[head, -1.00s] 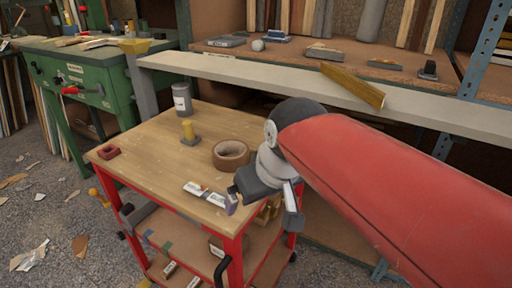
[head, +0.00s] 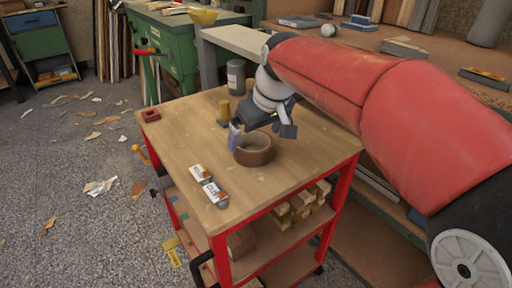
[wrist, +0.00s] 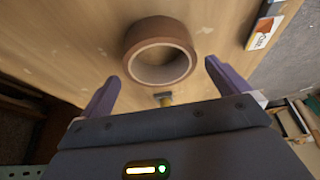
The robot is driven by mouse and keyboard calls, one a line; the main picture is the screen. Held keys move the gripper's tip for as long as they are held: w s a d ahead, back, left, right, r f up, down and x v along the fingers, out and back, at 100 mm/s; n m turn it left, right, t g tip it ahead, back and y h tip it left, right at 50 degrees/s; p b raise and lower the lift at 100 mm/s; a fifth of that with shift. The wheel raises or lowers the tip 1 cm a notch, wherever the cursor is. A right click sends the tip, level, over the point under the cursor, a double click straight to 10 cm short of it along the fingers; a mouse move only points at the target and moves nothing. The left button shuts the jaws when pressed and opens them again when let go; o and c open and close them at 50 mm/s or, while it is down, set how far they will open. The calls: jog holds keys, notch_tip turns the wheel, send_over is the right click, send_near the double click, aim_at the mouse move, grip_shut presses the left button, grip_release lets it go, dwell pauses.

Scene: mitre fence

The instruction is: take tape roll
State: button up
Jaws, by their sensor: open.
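The brown tape roll (head: 254,149) lies flat on the wooden top of the red cart (head: 290,170). In the wrist view the tape roll (wrist: 159,52) sits just beyond and between my fingertips, with its open centre showing. My gripper (head: 262,129) is over the cart top, close to the far side of the roll. In the wrist view my gripper (wrist: 160,78) has its two purple fingers spread wide with nothing held between them. The tape roll looks apart from both fingers.
Two small labelled boxes (head: 209,185) lie left of the roll. A yellow-topped item (head: 224,109), a grey can (head: 236,75) and a red block (head: 151,115) stand on the cart. The cart's front right top is clear.

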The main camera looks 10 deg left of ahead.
aim_at(253, 143)
jog(key=x, duration=0.4)
jog(key=c, duration=0.9)
jog(key=shift+c, duration=0.2)
jog(key=shift+r, duration=0.15)
